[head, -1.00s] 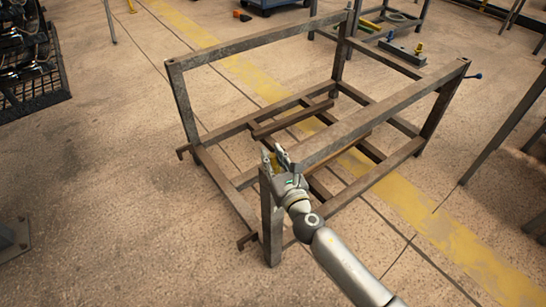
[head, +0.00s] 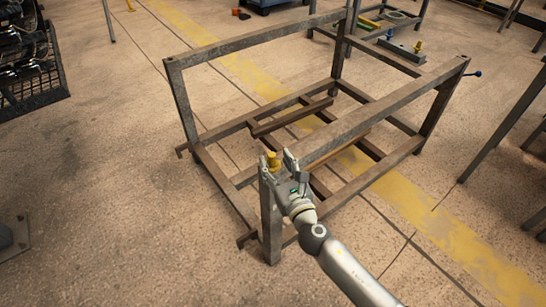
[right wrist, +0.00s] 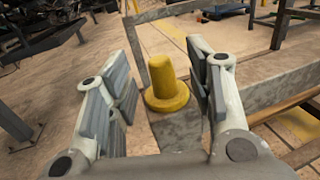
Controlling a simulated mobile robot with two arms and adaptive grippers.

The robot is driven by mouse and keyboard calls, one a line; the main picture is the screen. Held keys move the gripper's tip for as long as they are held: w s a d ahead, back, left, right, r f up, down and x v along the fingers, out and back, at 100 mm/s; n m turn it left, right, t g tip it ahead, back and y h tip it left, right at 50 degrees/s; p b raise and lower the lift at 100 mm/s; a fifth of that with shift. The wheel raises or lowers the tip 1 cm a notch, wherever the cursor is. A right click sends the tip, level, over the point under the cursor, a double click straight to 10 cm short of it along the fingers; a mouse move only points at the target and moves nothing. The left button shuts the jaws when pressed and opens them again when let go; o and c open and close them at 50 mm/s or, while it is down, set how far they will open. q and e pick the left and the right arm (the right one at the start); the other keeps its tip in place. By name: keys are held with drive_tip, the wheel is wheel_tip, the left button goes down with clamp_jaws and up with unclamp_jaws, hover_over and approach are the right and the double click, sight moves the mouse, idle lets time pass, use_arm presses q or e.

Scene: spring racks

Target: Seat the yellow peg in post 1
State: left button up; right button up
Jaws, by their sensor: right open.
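The yellow peg (head: 272,161) stands upright at the top of the rack's near corner post (head: 271,222). In the right wrist view the peg (right wrist: 166,84) has a round knob and a wider collar, and the collar appears to rest on the post's top plate. Its lower part is hidden. My right gripper (head: 277,157) is open at the post top. In the right wrist view its fingers (right wrist: 160,75) stand on either side of the peg with gaps. I see no number on the post. My left gripper is out of view.
Another stand behind holds a small plate with another yellow peg (head: 418,46).

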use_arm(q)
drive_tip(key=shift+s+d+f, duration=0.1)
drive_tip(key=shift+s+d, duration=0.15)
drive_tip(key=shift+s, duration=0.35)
use_arm(e)
drive_tip(key=v, duration=0.5)
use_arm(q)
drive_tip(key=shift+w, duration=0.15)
use_arm(e)
drive_tip(key=shift+w, duration=0.1)
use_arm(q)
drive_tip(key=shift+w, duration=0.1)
use_arm(e)
drive_tip(key=shift+w+a, duration=0.1)
